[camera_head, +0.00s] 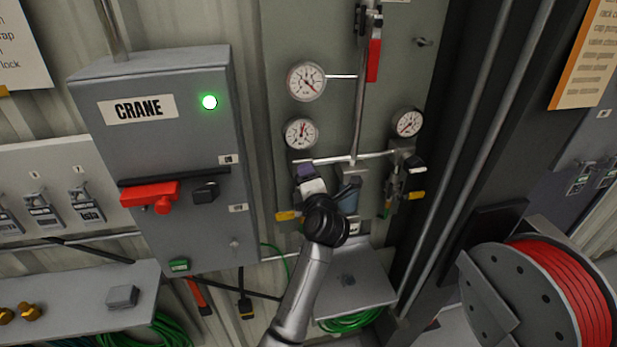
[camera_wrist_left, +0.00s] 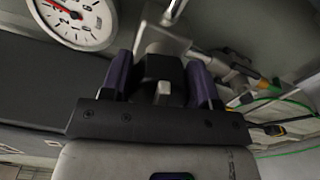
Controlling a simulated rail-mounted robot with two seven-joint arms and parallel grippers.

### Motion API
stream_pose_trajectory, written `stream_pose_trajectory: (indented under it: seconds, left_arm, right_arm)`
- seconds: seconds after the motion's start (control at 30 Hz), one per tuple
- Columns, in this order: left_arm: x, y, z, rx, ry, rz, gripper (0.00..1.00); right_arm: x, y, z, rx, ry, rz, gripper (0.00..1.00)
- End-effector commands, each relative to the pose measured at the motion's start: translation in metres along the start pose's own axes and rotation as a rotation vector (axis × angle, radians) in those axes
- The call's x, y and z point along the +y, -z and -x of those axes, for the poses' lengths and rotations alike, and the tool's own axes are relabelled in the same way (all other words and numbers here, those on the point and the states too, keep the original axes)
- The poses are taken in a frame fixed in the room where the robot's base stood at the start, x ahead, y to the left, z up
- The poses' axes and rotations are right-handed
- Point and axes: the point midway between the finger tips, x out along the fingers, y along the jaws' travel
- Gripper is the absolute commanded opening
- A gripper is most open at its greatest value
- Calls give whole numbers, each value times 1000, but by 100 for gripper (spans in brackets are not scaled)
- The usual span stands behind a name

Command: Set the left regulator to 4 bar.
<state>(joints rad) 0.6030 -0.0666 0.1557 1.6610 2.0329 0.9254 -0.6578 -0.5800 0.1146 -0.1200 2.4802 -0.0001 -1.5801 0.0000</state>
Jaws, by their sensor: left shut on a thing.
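The left regulator's black knob (camera_wrist_left: 160,72) sits between the two purple fingers of my left gripper (camera_wrist_left: 160,84) in the wrist view, and the fingers are shut on it. In the head view my left gripper (camera_head: 306,172) covers most of this regulator, below its round white gauge (camera_head: 301,133). The gauge has a red needle; its reading is too small to tell. Part of the gauge also shows in the wrist view (camera_wrist_left: 80,20), with its lower half in sight. My right gripper is not in view.
The right regulator (camera_head: 411,164) has its own gauge (camera_head: 407,123). A larger gauge (camera_head: 306,81) and a red-handled lever (camera_head: 374,58) are above. The grey crane box (camera_head: 150,140) stands left; a shelf (camera_head: 350,285) lies below; a red hose reel (camera_head: 545,295) is at lower right.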

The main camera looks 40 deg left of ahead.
Motion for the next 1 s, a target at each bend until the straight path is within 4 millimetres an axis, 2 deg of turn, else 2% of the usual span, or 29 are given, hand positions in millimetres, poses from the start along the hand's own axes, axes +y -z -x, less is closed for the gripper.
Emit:
stream_pose_trajectory:
  seconds: [0.5,1.0]
  left_arm:
    - [-2,0,0,0,-3,-432,31]
    - [-3,1,0,0,-1,-608,31]
  right_arm:
    - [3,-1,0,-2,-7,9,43]
    - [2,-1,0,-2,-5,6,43]
